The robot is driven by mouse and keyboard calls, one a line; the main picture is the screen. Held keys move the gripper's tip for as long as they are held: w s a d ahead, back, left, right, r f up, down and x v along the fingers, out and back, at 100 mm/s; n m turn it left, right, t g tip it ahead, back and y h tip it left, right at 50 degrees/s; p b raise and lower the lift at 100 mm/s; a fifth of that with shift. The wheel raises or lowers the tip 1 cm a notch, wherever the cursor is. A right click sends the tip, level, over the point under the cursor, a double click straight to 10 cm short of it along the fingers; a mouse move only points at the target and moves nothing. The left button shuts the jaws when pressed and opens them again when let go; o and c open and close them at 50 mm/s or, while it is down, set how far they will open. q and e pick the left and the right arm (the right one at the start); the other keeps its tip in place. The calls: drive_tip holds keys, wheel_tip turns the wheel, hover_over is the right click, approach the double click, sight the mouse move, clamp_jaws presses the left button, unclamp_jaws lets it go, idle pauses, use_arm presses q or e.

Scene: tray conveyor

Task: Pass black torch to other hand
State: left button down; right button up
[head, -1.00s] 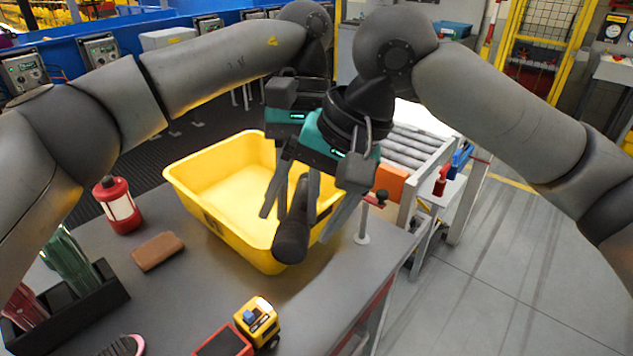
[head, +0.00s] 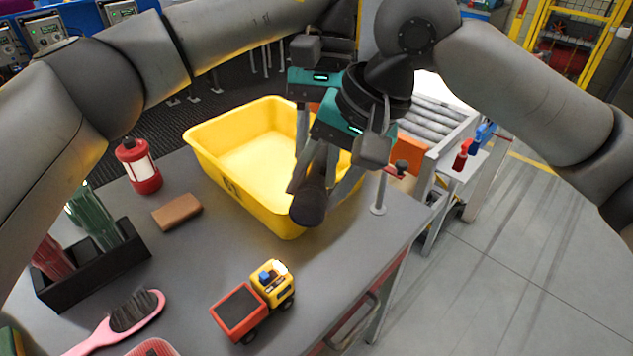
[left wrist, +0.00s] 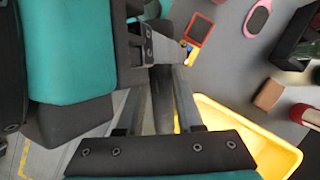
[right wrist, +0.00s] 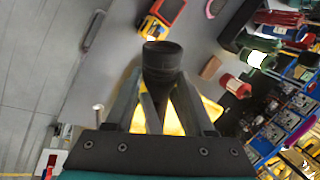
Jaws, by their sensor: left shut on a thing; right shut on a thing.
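The black torch (head: 309,200) hangs above the front right part of the yellow tray, its wide head toward me in the head view. My right gripper (head: 338,175) is shut on the torch; in the right wrist view the torch (right wrist: 162,66) stands between its two fingers (right wrist: 160,100). My left gripper (head: 304,160) is also shut on the torch, close beside the right one. In the left wrist view the torch (left wrist: 162,100) runs between its fingers (left wrist: 160,95), and the other gripper covers part of it.
The yellow tray (head: 215,165) stands below the grippers on the grey table. A thin post (head: 379,195) is at the right edge.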

use_arm(q)
drive_tip(key=shift+d, duration=0.15)
use_arm(e)
drive_tip(key=shift+a+r, duration=0.1)
clamp_jaws()
use_arm(q)
drive_tip(key=shift+c, duration=2.4)
unclamp_jaws()
